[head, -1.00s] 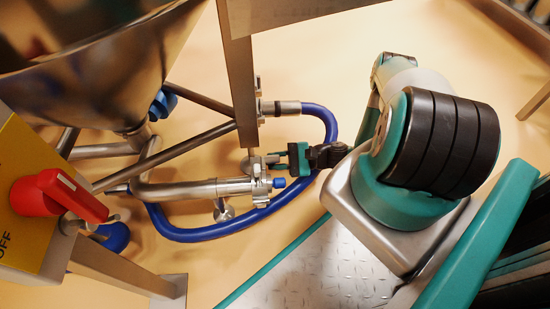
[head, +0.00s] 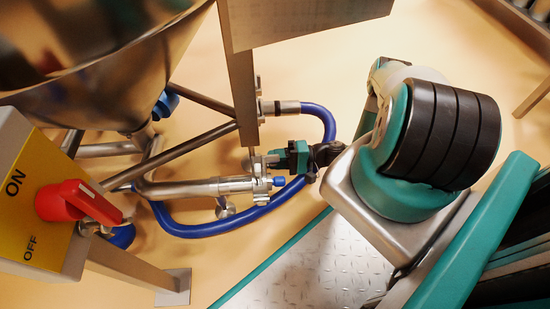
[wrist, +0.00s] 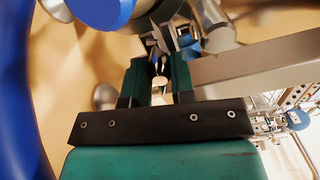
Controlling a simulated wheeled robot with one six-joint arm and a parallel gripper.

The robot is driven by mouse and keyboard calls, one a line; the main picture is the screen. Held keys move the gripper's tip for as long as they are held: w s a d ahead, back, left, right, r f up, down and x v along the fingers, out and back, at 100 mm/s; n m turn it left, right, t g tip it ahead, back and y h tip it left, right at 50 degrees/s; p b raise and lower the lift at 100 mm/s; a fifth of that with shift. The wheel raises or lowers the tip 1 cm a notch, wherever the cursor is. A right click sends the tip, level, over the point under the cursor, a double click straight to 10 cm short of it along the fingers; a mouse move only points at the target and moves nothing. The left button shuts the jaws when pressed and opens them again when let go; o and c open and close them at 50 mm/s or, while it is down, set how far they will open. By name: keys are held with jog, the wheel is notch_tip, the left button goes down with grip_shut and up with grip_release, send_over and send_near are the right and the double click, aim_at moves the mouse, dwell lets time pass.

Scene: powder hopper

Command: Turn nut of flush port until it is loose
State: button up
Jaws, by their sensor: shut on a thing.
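The flush port (head: 262,185) is the steel pipe end with a clamp and a small blue cap (head: 279,181), at the picture's middle in the head view. The blue cap is large at the top of the wrist view (wrist: 100,8). My gripper (head: 272,160) comes from the right, just above the cap in the picture. In the wrist view my gripper (wrist: 161,66) has its teal fingers shut on the small metal nut (wrist: 161,62) at the clamp. The nut is mostly hidden between the fingers, so how loose it is cannot be told.
A blue hose (head: 235,226) loops below and right of the port, close to my gripper. A steel post (head: 240,90) stands just above it. The hopper (head: 90,60) and a red switch (head: 75,202) on a yellow panel are at left.

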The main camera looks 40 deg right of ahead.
jog(key=shift+r+n+p, duration=0.15)
jog(key=shift+n+p, duration=0.2)
jog(key=shift+n, duration=0.35)
jog(key=o, duration=0.5)
jog(key=shift+n, duration=0.7)
jog(key=shift+c, duration=0.2)
jog(key=shift+o, duration=1)
jog(key=shift+d, duration=0.15)
jog(key=v, duration=0.8)
jog(key=shift+s+d+b, duration=0.25)
jog(key=shift+s+b, duration=0.05)
jog(key=shift+b, duration=0.15)
jog(key=shift+a, duration=0.1)
